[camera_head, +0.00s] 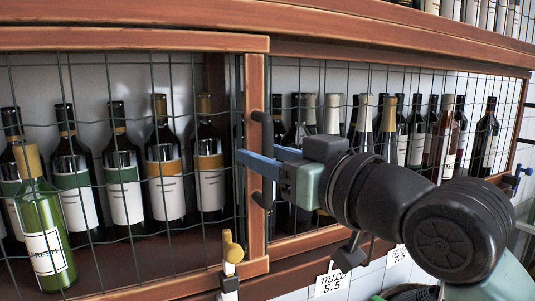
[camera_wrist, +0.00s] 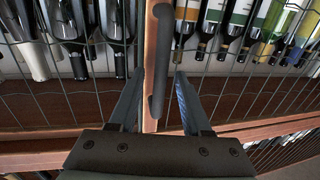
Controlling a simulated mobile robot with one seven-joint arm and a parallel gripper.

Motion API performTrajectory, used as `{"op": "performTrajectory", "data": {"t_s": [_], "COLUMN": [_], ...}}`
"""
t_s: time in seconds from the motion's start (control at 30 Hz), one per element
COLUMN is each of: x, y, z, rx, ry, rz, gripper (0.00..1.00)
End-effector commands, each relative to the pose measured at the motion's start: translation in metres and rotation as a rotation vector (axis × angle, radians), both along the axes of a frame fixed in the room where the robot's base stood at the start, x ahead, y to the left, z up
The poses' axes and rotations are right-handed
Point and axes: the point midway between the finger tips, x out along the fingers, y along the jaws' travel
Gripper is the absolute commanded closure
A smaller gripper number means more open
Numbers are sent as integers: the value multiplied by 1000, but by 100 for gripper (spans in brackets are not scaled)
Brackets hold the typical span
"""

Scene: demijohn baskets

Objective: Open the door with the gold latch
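The gold latch (camera_head: 232,250) stands at the bottom right corner of the left wire-mesh door, whose wooden frame (camera_head: 255,90) shows in the head view. The latch has a gold knob above a pale and dark body. A dark bar handle (camera_wrist: 158,70) runs along the door's right upright; its upper end (camera_head: 262,117) and lower end also show in the head view. My gripper (camera_head: 256,160) is at the handle's mid-height. In the wrist view my gripper (camera_wrist: 160,75) has its fingers apart, one on each side of the bar, with visible gaps. The fingers partly hide the handle in the head view.
Several wine bottles (camera_head: 122,175) stand behind the mesh. A green bottle (camera_head: 43,230) is at the far left. A right mesh door has a blue latch (camera_head: 514,180). Price tags (camera_head: 331,284) hang below. A wooden ledge (camera_head: 300,25) runs above.

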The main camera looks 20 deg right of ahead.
Motion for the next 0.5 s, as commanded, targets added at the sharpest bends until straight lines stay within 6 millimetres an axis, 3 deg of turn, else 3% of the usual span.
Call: {"op": "performTrajectory", "data": {"t_s": [0.03, 0.27, 0.5], "x": [0, 0, -1], "y": [0, 0, 0], "z": [0, 0, 0], "rx": [0, 0, 0], "ry": [0, 0, 0], "rz": [0, 0, 0], "gripper": [59, 100, 100]}}
